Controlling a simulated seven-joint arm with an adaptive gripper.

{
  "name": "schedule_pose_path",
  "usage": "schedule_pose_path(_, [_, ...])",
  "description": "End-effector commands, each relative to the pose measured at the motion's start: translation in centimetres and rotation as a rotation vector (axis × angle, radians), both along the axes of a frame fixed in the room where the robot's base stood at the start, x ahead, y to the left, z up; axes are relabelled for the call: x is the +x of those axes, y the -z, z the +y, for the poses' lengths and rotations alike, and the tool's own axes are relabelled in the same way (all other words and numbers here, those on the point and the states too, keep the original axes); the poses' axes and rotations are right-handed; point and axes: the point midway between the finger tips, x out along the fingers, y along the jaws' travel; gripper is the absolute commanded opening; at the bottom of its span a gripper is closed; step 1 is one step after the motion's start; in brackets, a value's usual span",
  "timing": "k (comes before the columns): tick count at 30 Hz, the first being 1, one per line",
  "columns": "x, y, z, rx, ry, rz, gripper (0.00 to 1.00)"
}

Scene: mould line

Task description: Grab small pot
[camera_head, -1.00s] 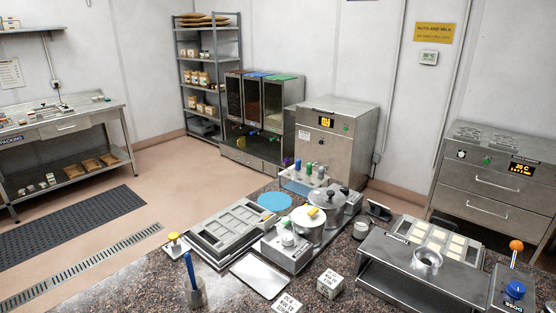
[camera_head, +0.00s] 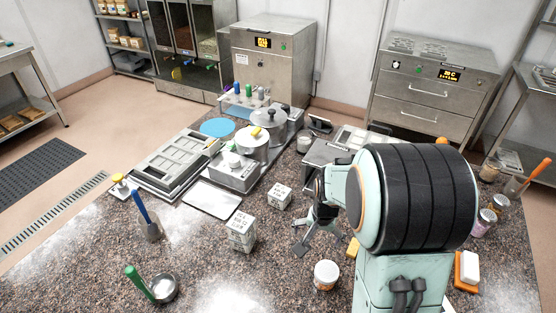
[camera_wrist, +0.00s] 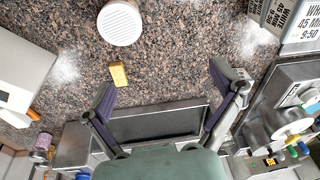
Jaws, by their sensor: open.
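Two lidded metal pots stand on the hob unit (camera_head: 232,177). The front one, with a pale lid and yellow knob (camera_head: 252,145), looks smaller than the rear pot with a dark knob (camera_head: 270,125). A small round metal pan with a green handle (camera_head: 163,288) also lies on the near-left counter. I cannot tell which of these is the small pot. My gripper (camera_head: 318,232) is over the middle of the counter, right of them all and apart from them. In the wrist view its fingers (camera_wrist: 163,78) are spread, with nothing between them.
Two white lettered cubes (camera_head: 279,196) (camera_head: 241,231) stand between my gripper and the hob. A white-lidded jar (camera_head: 326,275) and a yellow block (camera_head: 352,248) are close to my gripper. A blue-handled tool (camera_head: 148,220) stands at left. Bare counter lies at front centre.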

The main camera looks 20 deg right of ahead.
Motion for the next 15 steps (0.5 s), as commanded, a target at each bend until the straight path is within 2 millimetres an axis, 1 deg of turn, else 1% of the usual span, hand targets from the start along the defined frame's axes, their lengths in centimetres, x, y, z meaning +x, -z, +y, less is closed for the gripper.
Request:
schedule_pose_path(1, [-0.8, 2.2, -0.9, 0.014, 0.030, 0.057, 0.93])
schedule_pose_path(3, [-1.8, 4.4, -1.7, 0.032, 0.057, 0.113, 0.93])
schedule_pose_path(6, [-3.1, 6.2, -2.2, 0.050, 0.084, 0.165, 0.93])
schedule_pose_path(8, [-3.5, 6.9, -2.4, 0.055, 0.094, 0.178, 0.93])
schedule_pose_path(11, [-3.5, 8.0, -2.5, 0.055, 0.099, 0.178, 0.93])
schedule_pose_path(15, [-3.6, 10.4, -2.5, 0.056, 0.098, 0.180, 0.93])
